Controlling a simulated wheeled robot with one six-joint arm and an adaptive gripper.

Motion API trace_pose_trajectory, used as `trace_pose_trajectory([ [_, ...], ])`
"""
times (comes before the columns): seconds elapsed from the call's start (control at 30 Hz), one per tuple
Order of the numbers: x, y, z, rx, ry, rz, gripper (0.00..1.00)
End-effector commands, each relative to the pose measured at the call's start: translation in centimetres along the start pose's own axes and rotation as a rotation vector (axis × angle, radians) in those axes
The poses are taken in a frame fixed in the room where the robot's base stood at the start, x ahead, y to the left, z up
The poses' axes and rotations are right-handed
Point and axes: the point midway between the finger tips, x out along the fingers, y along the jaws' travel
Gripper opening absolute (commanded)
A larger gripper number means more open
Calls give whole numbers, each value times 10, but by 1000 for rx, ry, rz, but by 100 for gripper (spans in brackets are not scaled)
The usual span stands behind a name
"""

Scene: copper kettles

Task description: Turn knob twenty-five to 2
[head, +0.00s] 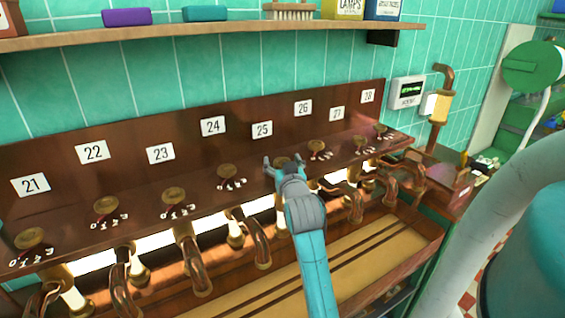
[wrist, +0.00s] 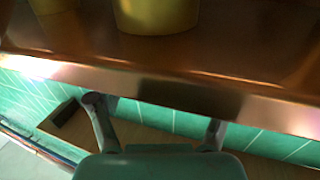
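Knob twenty-five (head: 282,161) is a round brass knob on the dark copper panel, below the white label 25 (head: 262,130). My gripper (head: 283,161) is right at this knob in the head view, with its two fingers spread to either side of it. The gripper and arm hide the number scale of this knob, so I cannot read its setting. In the wrist view my gripper (wrist: 155,118) is open, with nothing between its fingertips. A yellow brass round piece (wrist: 156,14) shows at the top there, apart from the fingers. I cannot tell whether the fingers touch the knob.
Neighbouring knobs, twenty-four (head: 228,171) and twenty-six (head: 318,146), sit close on either side with 0-to-3 scales. Copper pipes (head: 191,262) curve out below the panel. A wooden shelf (head: 240,27) with boxes and a brush runs above. A small meter (head: 408,92) hangs at right.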

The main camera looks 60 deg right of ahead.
Motion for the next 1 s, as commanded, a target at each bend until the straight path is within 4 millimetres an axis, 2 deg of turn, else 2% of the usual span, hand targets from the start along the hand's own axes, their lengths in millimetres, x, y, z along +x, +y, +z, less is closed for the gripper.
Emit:
trace_pose_trajectory([
  [0.33,-6,0,0,0,0,0,80],
  [0.73,-63,0,1,0,0,-1,80],
  [1.0,-75,0,0,0,1,0,80],
])
